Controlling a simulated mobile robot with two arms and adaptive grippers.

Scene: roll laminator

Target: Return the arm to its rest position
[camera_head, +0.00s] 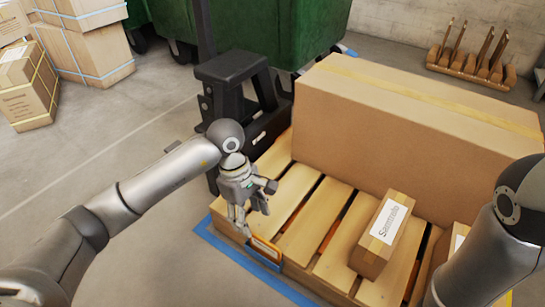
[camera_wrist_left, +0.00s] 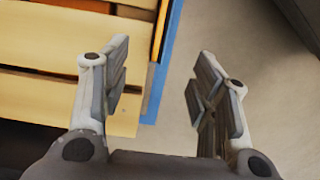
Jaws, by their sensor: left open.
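My left arm comes in from the left in the head view, and its gripper (camera_head: 252,215) hangs over the near left corner of the wooden pallet (camera_head: 298,192). In the left wrist view the left gripper (camera_wrist_left: 160,85) is open, with nothing between its two fingers. Below the fingers are the pallet edge, a blue floor line (camera_wrist_left: 160,75) and bare floor. My right arm shows at the right edge of the head view; its gripper is not visible.
A large cardboard box (camera_head: 400,130) and a small labelled box (camera_head: 382,235) sit on the pallet. A black pallet jack (camera_head: 235,85) stands behind it, before a green bin (camera_head: 270,35). Strapped boxes (camera_head: 85,45) stand back left. The left floor is clear.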

